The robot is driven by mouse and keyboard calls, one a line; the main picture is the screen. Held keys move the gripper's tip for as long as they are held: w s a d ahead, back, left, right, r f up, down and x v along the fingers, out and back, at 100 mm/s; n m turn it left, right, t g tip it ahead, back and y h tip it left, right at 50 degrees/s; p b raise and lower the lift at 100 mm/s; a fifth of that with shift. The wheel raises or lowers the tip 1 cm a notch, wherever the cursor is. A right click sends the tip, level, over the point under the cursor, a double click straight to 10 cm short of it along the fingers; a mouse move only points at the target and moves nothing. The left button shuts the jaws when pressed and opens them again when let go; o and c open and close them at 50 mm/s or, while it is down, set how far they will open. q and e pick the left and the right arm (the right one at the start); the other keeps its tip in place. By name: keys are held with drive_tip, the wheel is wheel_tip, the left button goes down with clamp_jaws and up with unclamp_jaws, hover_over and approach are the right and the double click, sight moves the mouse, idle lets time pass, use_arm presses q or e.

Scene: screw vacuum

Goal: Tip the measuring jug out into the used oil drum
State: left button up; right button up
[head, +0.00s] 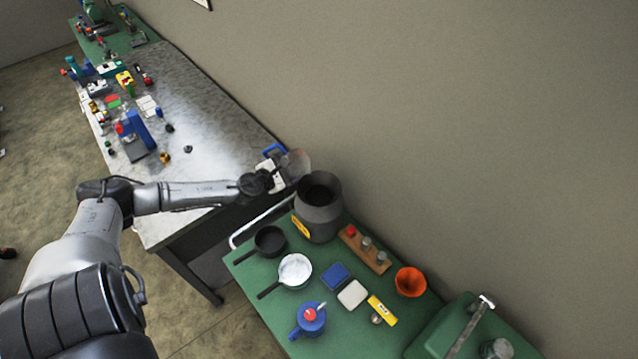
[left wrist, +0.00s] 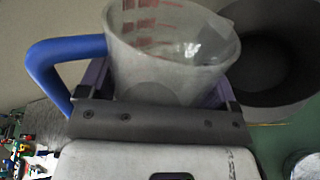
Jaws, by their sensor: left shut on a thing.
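The measuring jug (left wrist: 165,60) is clear, with red markings and a blue handle (left wrist: 60,65). My left gripper (head: 275,172) is shut on the jug's body, as the left wrist view shows. In the head view the jug (head: 295,163) is held up just beside and above the used oil drum's mouth. It looks close to upright in the wrist view, and I cannot tell its contents. The used oil drum (head: 318,215) is a dark grey, open-topped can with a yellow label, standing on the green table. Its dark opening (left wrist: 262,65) is right of the jug in the wrist view. My right gripper is not in view.
The green table (head: 265,305) also holds a black pan (head: 269,240), a white-filled pan (head: 295,270), a blue jug (head: 309,319), an orange funnel (head: 410,282), a wooden block (head: 364,250) and a green case (head: 445,325). A grey workbench (head: 205,125) with several tools stands behind.

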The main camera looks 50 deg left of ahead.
sight(303, 161)
use_arm(q)
drive_tip(key=shift+f+m+p, duration=0.15)
drive_tip(key=shift+m+p, duration=0.5)
drive_tip(key=shift+m, duration=0.05)
drive_tip(key=shift+w+d+r+m+g+y+p, duration=0.15)
drive_tip(key=shift+r+m+g+y+p, duration=0.4)
drive_tip(key=shift+p, duration=0.75)
drive_tip(key=shift+f, duration=0.1)
drive_tip(key=shift+d+f+m, duration=0.1)
drive_tip(key=shift+m, duration=0.15)
drive_tip(key=shift+f+m+g+y, duration=0.1)
drive_tip(key=shift+m+g+y, duration=0.15)
drive_tip(key=shift+m+y, duration=0.1)
drive_tip(key=shift+w+d+r+p, duration=0.1)
drive_tip(key=shift+d+r+p, duration=0.1)
drive_tip(key=shift+p, duration=0.45)
drive_tip(key=shift+w+d+r+m+p, duration=0.2)
drive_tip(key=shift+w+d+m+p, duration=0.15)
drive_tip(key=shift+p, duration=0.55)
drive_tip(key=shift+w+d+r+m+y+p, duration=0.1)
drive_tip(key=shift+d+m+y+p, duration=0.3)
drive_tip(key=shift+p, duration=0.65)
drive_tip(key=shift+w+d+r+g+p, duration=0.1)
drive_tip(key=shift+d+r+g+p, duration=0.1)
drive_tip(key=shift+g+p, duration=0.35)
